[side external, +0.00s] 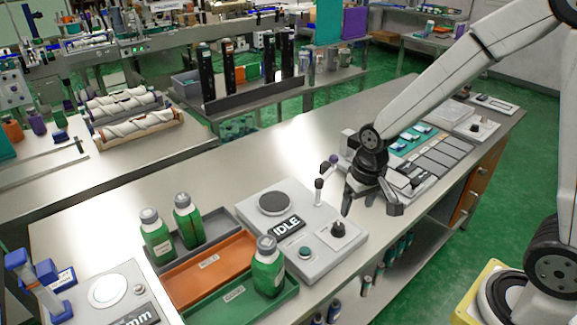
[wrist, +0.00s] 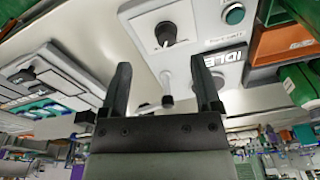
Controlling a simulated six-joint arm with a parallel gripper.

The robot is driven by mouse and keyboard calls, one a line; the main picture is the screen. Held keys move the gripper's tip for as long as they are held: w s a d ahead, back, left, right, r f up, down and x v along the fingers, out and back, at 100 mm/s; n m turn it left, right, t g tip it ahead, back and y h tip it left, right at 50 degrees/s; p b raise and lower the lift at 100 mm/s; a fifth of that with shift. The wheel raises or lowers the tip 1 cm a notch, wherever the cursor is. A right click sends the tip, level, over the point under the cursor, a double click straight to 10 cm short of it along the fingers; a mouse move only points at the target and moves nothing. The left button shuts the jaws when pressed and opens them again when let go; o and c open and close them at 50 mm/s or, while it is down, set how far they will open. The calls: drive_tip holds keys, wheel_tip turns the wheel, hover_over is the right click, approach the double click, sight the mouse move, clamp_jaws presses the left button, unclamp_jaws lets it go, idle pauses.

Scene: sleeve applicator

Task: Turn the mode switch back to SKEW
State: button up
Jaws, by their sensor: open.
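A black knob (side external: 338,229) with a pointer stands on the grey machine box (side external: 322,262), near its right corner; it looks like the mode switch. It also shows in the wrist view (wrist: 166,34), beyond my fingertips. Its markings are too small to read, so its setting cannot be told. The box's display (side external: 287,227) reads IDLE. A green button (side external: 305,252) sits left of the knob. My gripper (side external: 371,210) is open and empty, with fingers pointing down, just right of and behind the knob, not touching it. The wrist view shows the fingers spread (wrist: 160,62).
A small post with a dark ball top (side external: 319,184) rises behind the knob, close to my gripper. Green bottles (side external: 268,268) stand in trays left of the box. A second panel (side external: 440,155) with teal and grey pads lies at the right. Bare table (side external: 230,165) lies behind.

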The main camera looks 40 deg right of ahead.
drive_tip(key=m+g, duration=0.1)
drive_tip(key=m, duration=0.1)
hover_over(339, 225)
drive_tip(key=shift+f, duration=1.05)
drive_tip(key=shift+f, duration=3.9)
clamp_jaws()
